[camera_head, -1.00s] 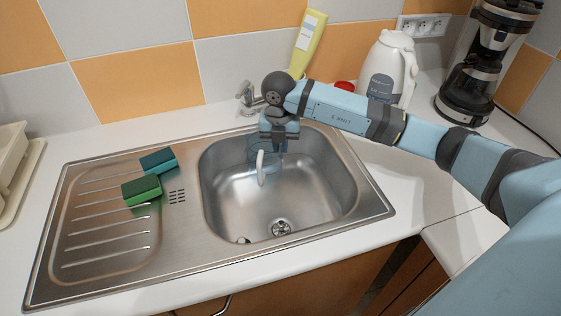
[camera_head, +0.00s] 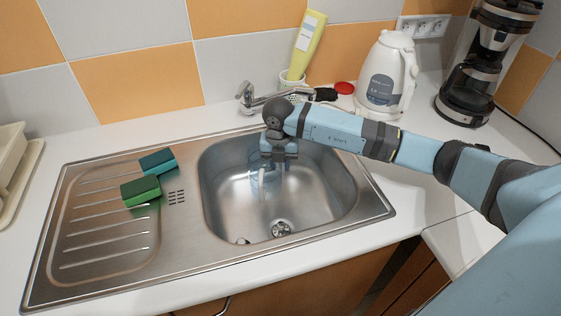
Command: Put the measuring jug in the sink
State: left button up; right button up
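The measuring jug (camera_head: 257,184) is clear and hard to make out, with a pale handle showing below my gripper. It is inside the outline of the sink basin (camera_head: 325,185), toward the back left; I cannot tell whether it touches the bottom. My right gripper (camera_head: 273,166) points down over the basin and appears shut on the jug's upper part. The fingertips and the jug's rim are partly hidden. My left gripper is not in view.
The faucet (camera_head: 270,98) stands behind the basin, close to my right wrist. A white kettle (camera_head: 385,75) and coffee maker (camera_head: 480,70) stand at the back right.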

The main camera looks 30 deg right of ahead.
jog(key=shift+o, duration=0.5)
notch_tip(320, 180, up, 12)
jog(key=shift+a+r, duration=0.15)
jog(key=shift+r, duration=0.1)
jog(key=shift+w, duration=0.1)
